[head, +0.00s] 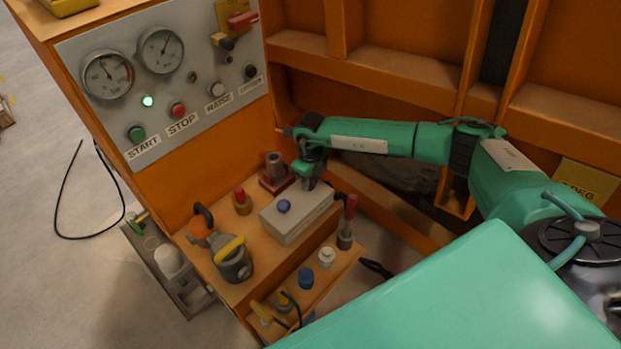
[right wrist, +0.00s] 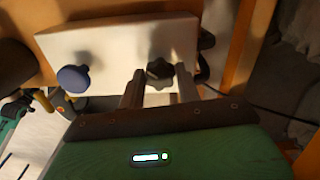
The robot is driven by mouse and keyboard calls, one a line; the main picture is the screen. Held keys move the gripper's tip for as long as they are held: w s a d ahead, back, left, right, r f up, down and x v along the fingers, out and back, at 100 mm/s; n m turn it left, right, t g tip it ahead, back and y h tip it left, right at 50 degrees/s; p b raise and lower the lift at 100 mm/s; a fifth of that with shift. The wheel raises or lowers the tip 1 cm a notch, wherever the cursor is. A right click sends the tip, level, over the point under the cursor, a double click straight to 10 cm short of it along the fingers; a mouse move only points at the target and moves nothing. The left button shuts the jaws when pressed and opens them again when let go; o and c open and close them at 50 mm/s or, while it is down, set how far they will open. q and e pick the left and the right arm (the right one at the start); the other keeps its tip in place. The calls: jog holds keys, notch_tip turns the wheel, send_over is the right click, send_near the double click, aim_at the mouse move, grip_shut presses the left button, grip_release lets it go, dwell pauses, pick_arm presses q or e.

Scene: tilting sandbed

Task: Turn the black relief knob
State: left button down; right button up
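The black relief knob (right wrist: 159,73) is a dark star-shaped knob on a pale block (head: 290,231), which also fills much of the right wrist view (right wrist: 110,45). My right gripper (head: 313,185) is above the block's right end and hides the knob in the head view. In the right wrist view my right gripper (right wrist: 159,84) is open, with one finger on each side of the knob. A gap shows between the knob and each finger. I cannot tell how deep the fingers reach. My left gripper is not in view.
A blue knob (head: 284,206) sits on the same block, left of my gripper. A red-handled lever (head: 349,215) stands right of it. A red-capped part (head: 242,201) and a yellow-handled part (head: 232,260) stand left. The control panel (head: 200,75) rises behind.

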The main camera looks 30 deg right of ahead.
jog(key=c, duration=0.4)
jog(key=shift+m, duration=0.3)
jog(key=shift+m, duration=1.2)
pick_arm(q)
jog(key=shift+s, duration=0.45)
pick_arm(e)
jog(key=shift+m, duration=1.2)
jog(key=o, duration=1)
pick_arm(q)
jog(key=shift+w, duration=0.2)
